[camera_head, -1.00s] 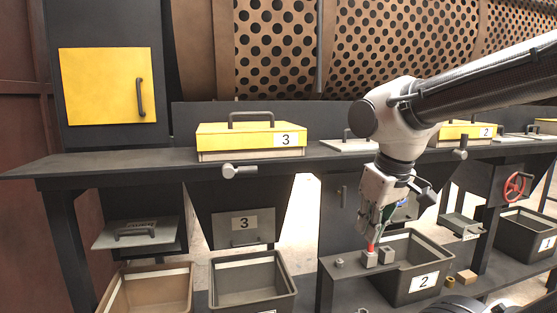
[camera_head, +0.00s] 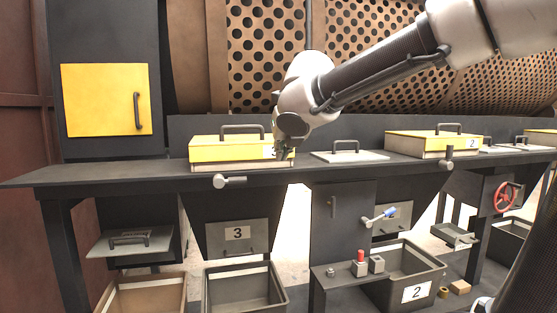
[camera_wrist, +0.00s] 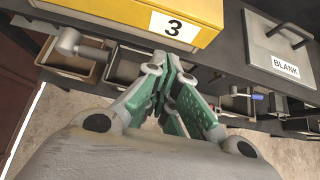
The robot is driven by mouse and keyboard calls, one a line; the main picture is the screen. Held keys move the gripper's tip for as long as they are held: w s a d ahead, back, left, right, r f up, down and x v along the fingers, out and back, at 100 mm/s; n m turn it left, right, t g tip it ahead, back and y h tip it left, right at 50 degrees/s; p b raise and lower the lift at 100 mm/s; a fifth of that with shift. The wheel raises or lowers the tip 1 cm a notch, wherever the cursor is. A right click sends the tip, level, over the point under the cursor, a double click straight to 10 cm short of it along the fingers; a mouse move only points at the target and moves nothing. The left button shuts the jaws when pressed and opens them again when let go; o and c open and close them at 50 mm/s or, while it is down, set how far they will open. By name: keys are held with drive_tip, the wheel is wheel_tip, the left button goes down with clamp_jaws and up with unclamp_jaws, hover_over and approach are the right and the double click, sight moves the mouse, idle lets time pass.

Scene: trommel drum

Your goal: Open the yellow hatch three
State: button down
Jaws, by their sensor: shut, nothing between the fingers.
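The yellow hatch three (camera_head: 215,150) is a flat yellow box lid with a dark bar handle (camera_head: 242,130) on top, closed on the dark bench. Its white label with "3" is partly hidden by my arm in the head view and shows clearly in the wrist view (camera_wrist: 174,26). My gripper (camera_head: 284,155) is at the hatch's right front corner in the head view, mostly hidden behind my wrist. In the wrist view my gripper (camera_wrist: 172,72) has its green fingers together and empty, just below the label side. I cannot tell whether it touches the hatch.
A grey lever knob (camera_head: 229,181) sticks out from the bench front below the hatch. A grey lid marked BLANK (camera_wrist: 283,52) lies to the right. Another yellow hatch (camera_head: 425,142) stands further right. The bench left of hatch three is clear.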

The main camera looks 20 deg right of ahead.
sight(273, 170)
drive_tip(key=x, duration=0.9)
drive_tip(key=shift+w+f, duration=0.15)
drive_tip(key=shift+f, duration=0.1)
drive_tip(key=shift+r, duration=0.1)
